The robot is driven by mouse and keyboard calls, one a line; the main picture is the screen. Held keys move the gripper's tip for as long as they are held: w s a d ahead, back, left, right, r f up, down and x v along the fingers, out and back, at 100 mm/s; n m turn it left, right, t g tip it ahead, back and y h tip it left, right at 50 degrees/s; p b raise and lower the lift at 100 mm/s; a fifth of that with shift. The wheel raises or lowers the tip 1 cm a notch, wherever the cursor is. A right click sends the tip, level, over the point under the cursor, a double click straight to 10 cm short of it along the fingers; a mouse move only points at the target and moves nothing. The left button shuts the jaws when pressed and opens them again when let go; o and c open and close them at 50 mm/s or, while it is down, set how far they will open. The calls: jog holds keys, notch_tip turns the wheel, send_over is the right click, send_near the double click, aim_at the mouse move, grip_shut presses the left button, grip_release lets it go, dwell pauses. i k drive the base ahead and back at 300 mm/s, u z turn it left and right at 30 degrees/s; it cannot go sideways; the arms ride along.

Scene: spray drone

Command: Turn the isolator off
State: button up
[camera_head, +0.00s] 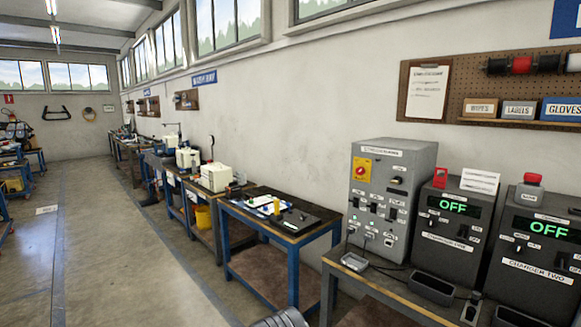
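A grey control cabinet (386,232) stands on the bench at the right, against the wall. A red rotary isolator knob on a yellow plate (361,170) is at its upper left. The knob's exact position is too small to read. A dark switch (397,181) sits to the right of the plate, and several black switches are below. A small green light shows low on the cabinet. My gripper is not in view; only a grey rounded part, perhaps of my arm, shows at the bottom edge.
Charger one (441,235) and charger two (535,260) stand right of the cabinet, both displays reading OFF. A blue-framed bench (262,248) stands to the left.

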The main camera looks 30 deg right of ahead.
aim_at(359, 171)
jog(key=u, duration=0.25)
jog(key=i, duration=1.75)
jog(key=z, duration=0.75)
jog(key=i, duration=0.85)
jog(key=z, duration=0.8)
